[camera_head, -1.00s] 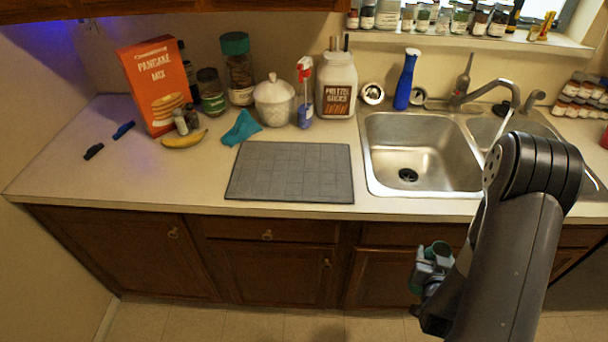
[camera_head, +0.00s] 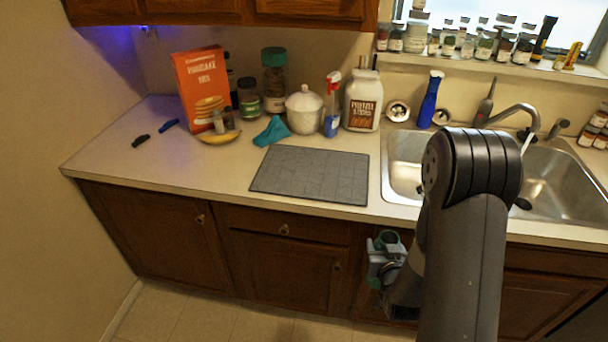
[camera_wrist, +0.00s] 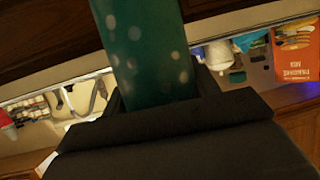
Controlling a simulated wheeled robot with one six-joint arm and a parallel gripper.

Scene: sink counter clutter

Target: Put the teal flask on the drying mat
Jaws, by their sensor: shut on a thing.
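The teal flask (camera_head: 386,238) is held in my gripper (camera_head: 384,262), low in front of the cabinet doors and below the counter's front edge. In the wrist view the flask (camera_wrist: 145,45) is a dark teal cylinder with pale spots, rising from between the dark jaws (camera_wrist: 160,105). My gripper is shut on it. The drying mat (camera_head: 312,175) is a flat grey rectangle with a grid pattern, lying bare on the counter left of the sink. My gripper is below and to the right of the mat. My arm hides part of the sink.
A banana (camera_head: 219,137) and a pancake mix box (camera_head: 203,88) are further left. The sink (camera_head: 403,165) lies to the right.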

